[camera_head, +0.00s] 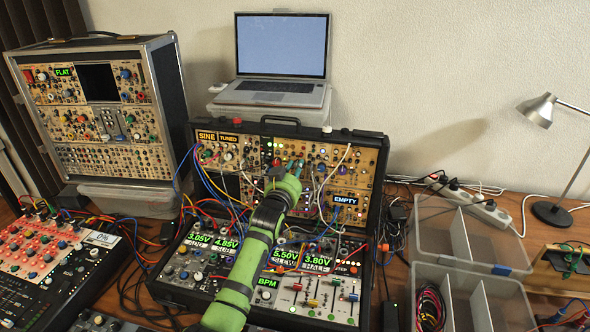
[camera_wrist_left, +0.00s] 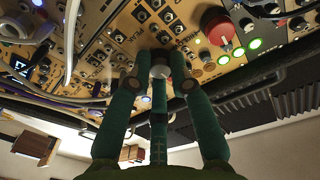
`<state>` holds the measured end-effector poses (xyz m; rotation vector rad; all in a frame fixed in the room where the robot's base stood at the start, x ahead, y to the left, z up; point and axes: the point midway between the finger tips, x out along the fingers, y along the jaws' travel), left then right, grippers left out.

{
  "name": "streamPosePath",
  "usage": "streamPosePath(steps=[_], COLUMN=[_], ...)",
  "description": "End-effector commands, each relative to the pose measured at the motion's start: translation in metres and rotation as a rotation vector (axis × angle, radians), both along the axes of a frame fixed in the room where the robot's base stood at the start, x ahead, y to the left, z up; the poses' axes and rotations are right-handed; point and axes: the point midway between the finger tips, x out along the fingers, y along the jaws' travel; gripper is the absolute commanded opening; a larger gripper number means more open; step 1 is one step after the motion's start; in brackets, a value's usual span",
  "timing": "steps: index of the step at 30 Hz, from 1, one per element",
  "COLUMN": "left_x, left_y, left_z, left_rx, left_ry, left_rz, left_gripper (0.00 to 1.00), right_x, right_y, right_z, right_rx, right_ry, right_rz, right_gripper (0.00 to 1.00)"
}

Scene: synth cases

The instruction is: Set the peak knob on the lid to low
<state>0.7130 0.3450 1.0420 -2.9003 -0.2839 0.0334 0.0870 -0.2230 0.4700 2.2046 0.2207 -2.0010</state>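The lid (camera_head: 377,150) of the middle case stands upright, its tan panel full of knobs, jacks and cables. My left arm reaches up over the case, and my left gripper (camera_head: 292,168) is at the upper middle of the lid panel. In the left wrist view, the fingertips of my left gripper (camera_wrist_left: 160,58) close in on both sides of a small grey knob (camera_wrist_left: 160,70). The fingers hide much of it, and its pointer and label cannot be read, so I cannot confirm it is the peak knob. My right gripper is not in view.
Patch cables (camera_head: 338,170) hang across the lid near my gripper. A large red knob (camera_wrist_left: 217,25) and lit green buttons stand beside the held knob. A laptop (camera_head: 282,50) stands behind the lid, a tall synth case (camera_head: 165,90) at the left, clear bins (camera_head: 470,235) at the right.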

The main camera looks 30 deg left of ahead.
Motion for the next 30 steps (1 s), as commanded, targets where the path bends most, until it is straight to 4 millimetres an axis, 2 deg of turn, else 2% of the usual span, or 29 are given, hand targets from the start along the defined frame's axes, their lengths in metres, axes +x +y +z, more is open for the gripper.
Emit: streamPosePath(steps=[4, 14, 20, 30], left_x=[0.0000, 0.0002, 0.0003, 0.0005], left_y=[0.0002, -0.0003, -0.0007, -0.0015], left_z=[0.0007, 0.0008, 0.0010, 0.0017], left_rx=[0.000, -0.064, -0.190, -0.494], left_ry=[-0.001, -0.018, -0.052, -0.130], left_rz=[0.001, 0.007, 0.020, 0.054], left_gripper=[0.00, 0.00, 0.00, 0.00], right_x=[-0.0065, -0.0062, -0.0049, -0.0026], right_y=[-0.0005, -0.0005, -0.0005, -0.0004], right_z=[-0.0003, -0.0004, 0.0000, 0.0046], right_rx=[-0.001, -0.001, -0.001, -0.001], right_ry=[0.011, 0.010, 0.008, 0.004], right_rz=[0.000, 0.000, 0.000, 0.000], right_gripper=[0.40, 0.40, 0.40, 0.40])
